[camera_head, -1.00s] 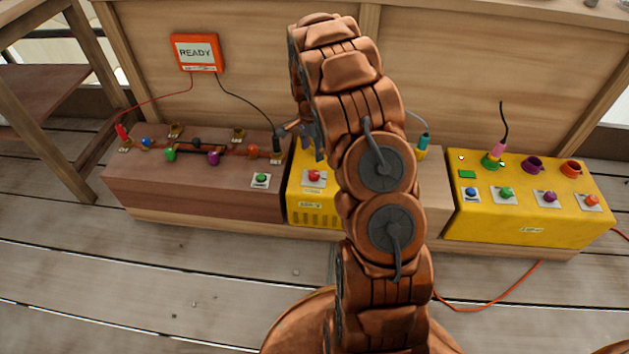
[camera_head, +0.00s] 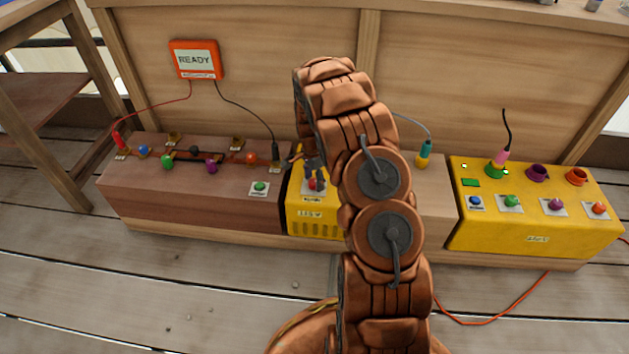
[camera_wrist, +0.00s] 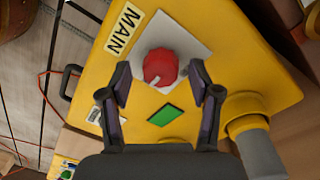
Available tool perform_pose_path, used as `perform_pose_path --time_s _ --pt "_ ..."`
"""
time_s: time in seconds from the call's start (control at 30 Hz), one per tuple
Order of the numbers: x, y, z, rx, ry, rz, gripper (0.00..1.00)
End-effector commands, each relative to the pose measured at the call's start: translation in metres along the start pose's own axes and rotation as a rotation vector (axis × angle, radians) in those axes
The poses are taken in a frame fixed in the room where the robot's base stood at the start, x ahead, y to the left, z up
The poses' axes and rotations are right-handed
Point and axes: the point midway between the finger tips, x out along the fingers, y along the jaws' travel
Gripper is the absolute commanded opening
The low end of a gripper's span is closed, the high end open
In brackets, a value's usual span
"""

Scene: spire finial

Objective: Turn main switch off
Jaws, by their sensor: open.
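The main switch is a red knob (camera_wrist: 160,67) with a pale pointer mark on a white square plate (camera_wrist: 197,52). A label reading MAIN (camera_wrist: 123,28) is beside it on a yellow box (camera_wrist: 90,62). In the head view the red knob (camera_head: 317,185) shows on the yellow box (camera_head: 315,222), partly covered by my gripper (camera_head: 313,166). In the wrist view my gripper (camera_wrist: 162,98) is open, with one finger on either side below the knob. Contact with the knob is not clear. A green rectangle (camera_wrist: 165,115) shows between the fingers.
A READY display (camera_head: 196,60) hangs on the wooden back wall. A brown box (camera_head: 190,190) with wires and knobs stands left. Another yellow box (camera_head: 530,225) with several buttons stands right. A yellow socket with a grey plug (camera_wrist: 250,128) is close beside my right finger.

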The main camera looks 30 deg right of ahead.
Motion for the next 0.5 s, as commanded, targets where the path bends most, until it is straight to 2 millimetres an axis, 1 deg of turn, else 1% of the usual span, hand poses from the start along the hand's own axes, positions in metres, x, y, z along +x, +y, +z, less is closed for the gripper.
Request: perform_pose_path --time_s 0.23,0.5 --pt "0.0007 -0.0002 -0.0001 0.000 0.000 -0.001 0.62" --pt "0.0006 -0.0001 0.0000 0.000 0.000 0.000 0.34"
